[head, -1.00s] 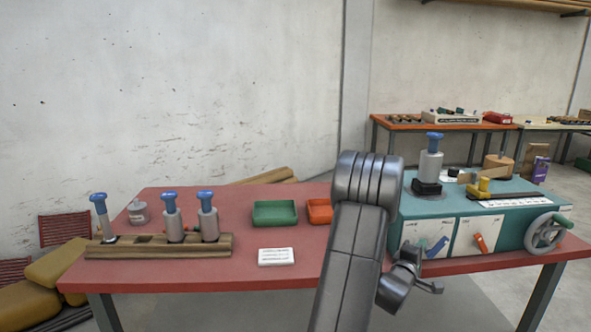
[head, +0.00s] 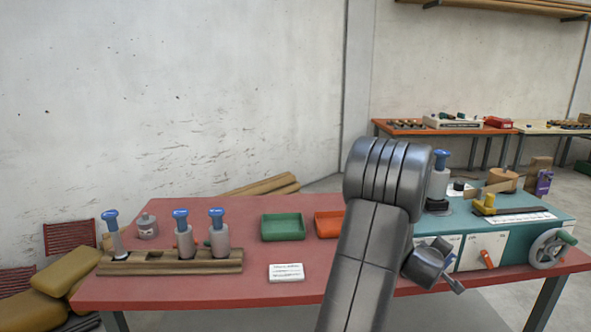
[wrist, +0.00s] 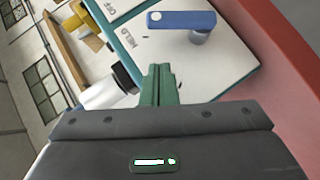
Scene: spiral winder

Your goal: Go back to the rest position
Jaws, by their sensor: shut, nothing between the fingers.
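My gripper's green fingers (wrist: 160,85) are shut and empty in the wrist view. They are in front of the teal winder (wrist: 222,80), near its white panel marked HELD and its blue lever (wrist: 181,20). In the head view my arm crosses in front of the winder (head: 513,258) and hides its left part; my fingers cannot be made out there. A grey cylinder with a blue top (head: 441,160) stands on the winder, partly behind my arm. The yellow part (head: 485,204), red lever (head: 486,259) and handwheel (head: 549,248) show on it.
A wooden rack (head: 170,266) holds several blue-topped grey cylinders on the left of the red table (head: 225,288). A grey pot (head: 147,228), green tray (head: 282,228), orange tray (head: 328,224) and white card (head: 286,272) are also there.

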